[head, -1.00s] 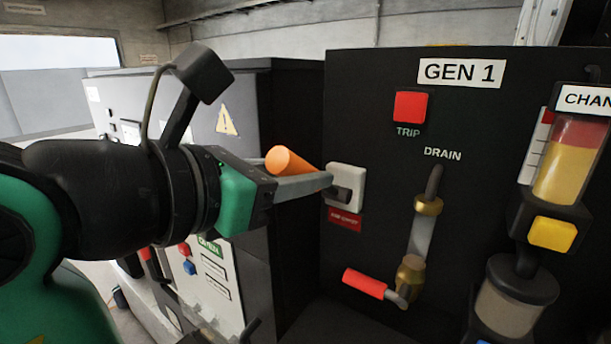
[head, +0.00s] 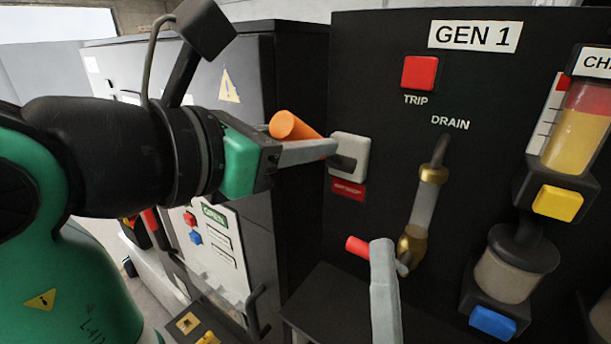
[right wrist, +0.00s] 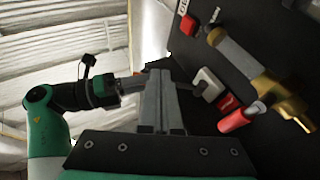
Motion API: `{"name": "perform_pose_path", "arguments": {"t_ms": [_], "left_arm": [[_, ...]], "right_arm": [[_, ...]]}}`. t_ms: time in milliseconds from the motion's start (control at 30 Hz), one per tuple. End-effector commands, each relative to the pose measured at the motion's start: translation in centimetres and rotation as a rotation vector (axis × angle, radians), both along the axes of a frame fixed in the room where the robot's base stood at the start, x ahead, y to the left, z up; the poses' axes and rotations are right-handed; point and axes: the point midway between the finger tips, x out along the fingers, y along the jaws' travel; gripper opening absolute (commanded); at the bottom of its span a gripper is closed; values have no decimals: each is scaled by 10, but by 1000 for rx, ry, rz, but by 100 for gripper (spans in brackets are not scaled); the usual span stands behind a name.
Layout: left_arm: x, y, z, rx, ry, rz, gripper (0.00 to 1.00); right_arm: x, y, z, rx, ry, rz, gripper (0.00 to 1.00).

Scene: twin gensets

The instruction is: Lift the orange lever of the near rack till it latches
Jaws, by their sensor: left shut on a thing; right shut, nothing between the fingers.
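The orange lever (head: 294,126) sticks out from a pale switch plate (head: 349,158) on the left of the black GEN 1 panel. My left gripper (head: 305,152) is shut on the lever, and its fingers hide part of it and of its pivot. The lever slants up and away from the plate; I cannot tell whether it is latched. My left arm also shows in the right wrist view (right wrist: 125,86). My right gripper (head: 381,248) is shut and empty, in front of the red drain handle (head: 357,246), hiding part of it. In the right wrist view the handle (right wrist: 238,118) lies right of the fingers.
The panel (head: 385,120) carries a red trip button (head: 420,73), a drain valve with a brass fitting (head: 412,243), a yellow button (head: 557,203) and a blue one (head: 493,322). A grey cabinet (head: 255,75) stands behind my left arm. A dark ledge (head: 325,300) lies below.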

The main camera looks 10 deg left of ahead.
Motion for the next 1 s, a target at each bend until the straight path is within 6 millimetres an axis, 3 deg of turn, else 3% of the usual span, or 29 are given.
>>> {"name": "perform_pose_path", "arguments": {"t_ms": [33, 133, 233, 367, 567, 1000], "left_arm": [[0, 0, 0, -1, -1, 0, 0], [0, 0, 0, -1, 0, 0, 0], [0, 0, 0, -1, 0, 0, 0], [0, 0, 0, -1, 1, 0, 0], [0, 0, 0, -1, 1, 0, 0], [0, 0, 0, 0, 1, 0, 0]], "right_arm": [[-2, 27, -23, -39, 43, 36, 0], [-12, 61, -49, -68, 93, 106, 0], [-21, 76, -55, -73, 104, 144, 0], [-22, 79, -55, -71, 103, 152, 0], [-11, 82, -43, -66, 101, 150, 0], [50, 103, 19, -65, 102, 149, 0]]}}
